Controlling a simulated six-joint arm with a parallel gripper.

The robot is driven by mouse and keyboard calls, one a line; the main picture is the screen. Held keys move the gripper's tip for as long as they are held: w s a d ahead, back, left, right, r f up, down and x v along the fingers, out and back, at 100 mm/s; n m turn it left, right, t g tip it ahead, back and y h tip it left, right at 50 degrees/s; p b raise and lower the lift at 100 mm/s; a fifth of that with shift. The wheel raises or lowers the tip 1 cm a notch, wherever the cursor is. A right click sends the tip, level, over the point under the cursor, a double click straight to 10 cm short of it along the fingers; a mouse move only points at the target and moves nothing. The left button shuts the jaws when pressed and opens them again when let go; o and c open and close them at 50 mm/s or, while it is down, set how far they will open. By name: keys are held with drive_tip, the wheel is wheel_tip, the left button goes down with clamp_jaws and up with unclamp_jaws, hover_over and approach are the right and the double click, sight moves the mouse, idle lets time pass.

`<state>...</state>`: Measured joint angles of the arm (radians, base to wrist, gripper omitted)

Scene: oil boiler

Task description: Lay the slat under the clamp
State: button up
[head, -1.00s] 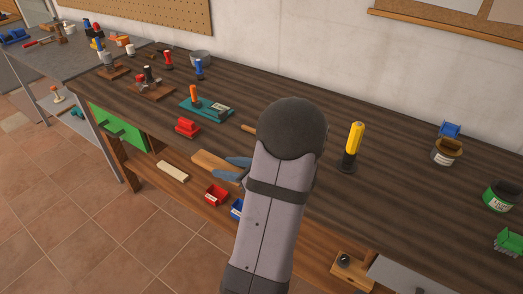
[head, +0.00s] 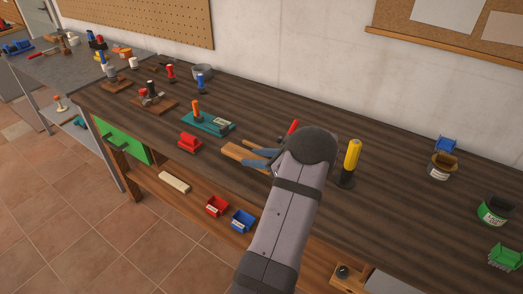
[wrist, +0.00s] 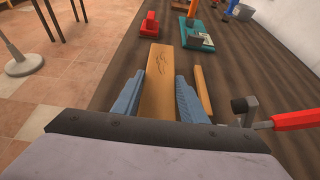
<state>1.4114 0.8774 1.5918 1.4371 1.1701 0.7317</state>
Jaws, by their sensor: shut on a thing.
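The slat, a flat tan wooden board (head: 236,153), lies between the blue-grey fingers of my gripper (head: 262,160). In the wrist view the slat (wrist: 160,82) points away from me, with dark marks on its top, and my gripper (wrist: 160,98) is shut on it. It is low over the bench; I cannot tell whether it touches. A clamp with a red handle (wrist: 300,119) stands right of my gripper in the wrist view; the handle (head: 292,127) shows behind my arm, which hides its body. Another clamp with an orange handle stands on a teal base (head: 210,123).
A thin wooden stick (wrist: 203,90) lies right of the slat. A red block (head: 189,143) sits near the front edge. A yellow-handled tool (head: 350,163) stands right of my arm. Several clamps stand at the back left. The bench at right centre is mostly clear.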

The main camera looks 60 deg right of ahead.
drive_tip(key=shift+d, duration=0.35)
drive_tip(key=shift+d+p, duration=0.85)
drive_tip(key=shift+d, duration=0.9)
drive_tip(key=shift+f, duration=0.25)
drive_tip(key=shift+f, duration=0.15)
drive_tip(key=shift+f+b, duration=0.3)
drive_tip(key=shift+f, duration=0.05)
drive_tip(key=shift+f, duration=0.15)
drive_tip(key=o, duration=0.9)
drive_tip(key=shift+o, duration=0.2)
